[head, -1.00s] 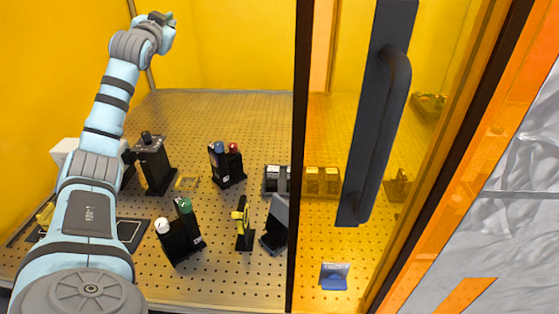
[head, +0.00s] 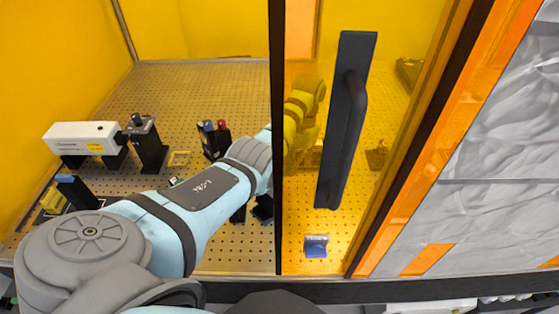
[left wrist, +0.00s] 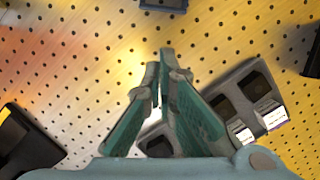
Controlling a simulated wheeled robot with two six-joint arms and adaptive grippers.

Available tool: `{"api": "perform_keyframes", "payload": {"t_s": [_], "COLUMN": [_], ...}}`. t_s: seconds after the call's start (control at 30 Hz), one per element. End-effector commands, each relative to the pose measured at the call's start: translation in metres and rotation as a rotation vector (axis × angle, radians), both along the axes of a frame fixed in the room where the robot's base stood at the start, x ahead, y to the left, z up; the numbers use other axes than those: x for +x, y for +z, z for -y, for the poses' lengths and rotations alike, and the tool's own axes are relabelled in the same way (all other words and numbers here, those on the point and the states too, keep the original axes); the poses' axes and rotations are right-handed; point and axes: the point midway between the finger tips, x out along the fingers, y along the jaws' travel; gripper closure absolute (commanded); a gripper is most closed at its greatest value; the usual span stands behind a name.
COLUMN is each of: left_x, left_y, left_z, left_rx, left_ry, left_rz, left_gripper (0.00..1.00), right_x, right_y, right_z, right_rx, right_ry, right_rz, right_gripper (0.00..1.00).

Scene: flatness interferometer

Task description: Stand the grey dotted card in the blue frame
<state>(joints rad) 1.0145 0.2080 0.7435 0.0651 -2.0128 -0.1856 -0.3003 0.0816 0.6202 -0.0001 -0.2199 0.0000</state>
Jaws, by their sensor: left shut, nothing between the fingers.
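My left gripper (head: 304,150) shows through the orange-tinted panel, pointing down over the board. In the left wrist view its teal fingers (left wrist: 160,62) are closed together at the tips with nothing between them. Below and right of them is a dark holder (left wrist: 235,100) with dark square recesses and white labels. I cannot make out the grey dotted card in either view. A small blue piece (head: 316,247) on the board near the front, behind the panel, may be the blue frame; its details are too small to tell. My right gripper is not in view.
A white instrument (head: 85,138) and a black mount (head: 150,148) stand at left. The perforated board (head: 200,88) is clear at the back.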

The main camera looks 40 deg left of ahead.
Motion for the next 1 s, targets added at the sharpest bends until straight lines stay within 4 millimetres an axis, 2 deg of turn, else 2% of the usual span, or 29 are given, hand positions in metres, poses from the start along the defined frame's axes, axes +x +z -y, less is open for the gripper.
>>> {"api": "perform_keyframes", "payload": {"t_s": [0.03,0.07,0.17,0.3,0.4,0.6,0.9,1.0], "left_x": [-0.003,-0.004,-0.01,-0.017,-0.036,-0.053,-0.055,-0.047], "left_y": [-0.019,-0.026,-0.046,-0.07,-0.062,-0.064,-0.067,-0.069], "left_z": [0.0,0.0,0.0,-0.001,-0.002,-0.002,-0.001,0.003], "left_rx": [0.0,0.0,0.0,0.0,0.002,0.001,0.0,-0.003], "left_ry": [0.0,0.001,0.0,0.0,0.0,0.0,0.0,-0.006], "left_rz": [0.0,0.0,0.001,0.002,0.006,0.008,0.008,0.01], "left_gripper": [1.0,1.0,1.0,1.0,1.0,1.0,1.0,1.0], "right_x": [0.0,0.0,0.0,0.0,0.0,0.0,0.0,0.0], "right_y": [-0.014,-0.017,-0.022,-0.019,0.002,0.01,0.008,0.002], "right_z": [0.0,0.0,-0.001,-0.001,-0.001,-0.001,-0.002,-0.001], "right_rx": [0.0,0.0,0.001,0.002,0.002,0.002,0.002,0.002], "right_ry": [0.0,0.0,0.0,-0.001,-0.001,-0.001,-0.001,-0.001], "right_rz": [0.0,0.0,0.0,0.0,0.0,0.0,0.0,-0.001], "right_gripper": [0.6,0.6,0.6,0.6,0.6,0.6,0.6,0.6]}}
